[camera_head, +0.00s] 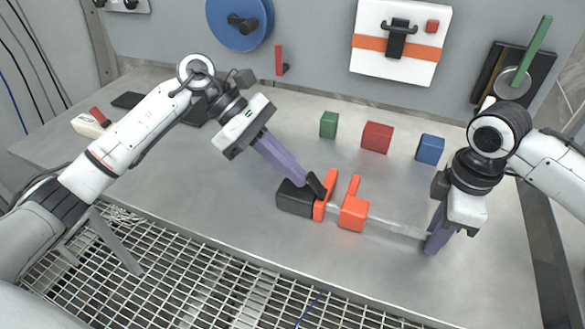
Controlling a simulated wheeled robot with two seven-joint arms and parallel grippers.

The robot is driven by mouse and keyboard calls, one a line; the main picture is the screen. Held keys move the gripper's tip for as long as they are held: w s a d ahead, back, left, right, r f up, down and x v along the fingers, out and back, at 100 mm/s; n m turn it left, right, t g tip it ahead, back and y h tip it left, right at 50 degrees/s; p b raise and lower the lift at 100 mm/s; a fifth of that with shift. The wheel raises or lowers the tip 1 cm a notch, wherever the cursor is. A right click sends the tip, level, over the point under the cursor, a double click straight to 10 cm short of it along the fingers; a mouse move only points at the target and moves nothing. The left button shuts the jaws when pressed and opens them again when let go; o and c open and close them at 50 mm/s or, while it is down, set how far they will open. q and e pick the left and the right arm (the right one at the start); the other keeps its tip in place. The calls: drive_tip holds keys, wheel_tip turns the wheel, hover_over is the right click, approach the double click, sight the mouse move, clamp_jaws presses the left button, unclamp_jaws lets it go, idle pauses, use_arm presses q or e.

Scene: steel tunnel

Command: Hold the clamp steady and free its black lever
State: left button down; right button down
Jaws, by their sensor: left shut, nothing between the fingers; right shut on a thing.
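The clamp lies on the grey table with orange jaws (354,212), a black handle block (295,198) at its left end and a metal bar (398,229) running to the right. Its black lever (317,185) stands up by the left orange jaw. My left gripper (304,181) reaches down from the upper left, shut and empty, its purple fingertips right at the lever; I cannot tell whether they touch. My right gripper (432,242) points down at the right, shut on the clamp's bar near its right end. Its fingers hide that end.
Green (329,124), red (377,137) and blue (430,149) blocks stand behind the clamp. A white panel (420,66) and a blue disc (240,22) are on the back wall. The table's front edge is near, with metal grating (190,285) below.

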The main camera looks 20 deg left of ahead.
sight(311, 176)
use_arm(q)
drive_tip(key=shift+d+r+y, duration=0.2)
drive_tip(key=shift+r+y, duration=0.1)
drive_tip(key=shift+y, duration=0.1)
drive_tip(key=shift+d+r, duration=0.1)
drive_tip(key=shift+r, duration=0.05)
drive_tip(key=shift+d+r+y, duration=0.4)
drive_tip(key=shift+d+r, duration=0.35)
drive_tip(key=shift+d, duration=0.1)
drive_tip(key=shift+d+r+y, duration=0.15)
drive_tip(key=shift+d+y, duration=0.15)
drive_tip(key=shift+y, duration=0.1)
drive_tip(key=shift+d+r, duration=0.1)
drive_tip(key=shift+d, duration=0.35)
drive_tip(key=shift+r, duration=0.75)
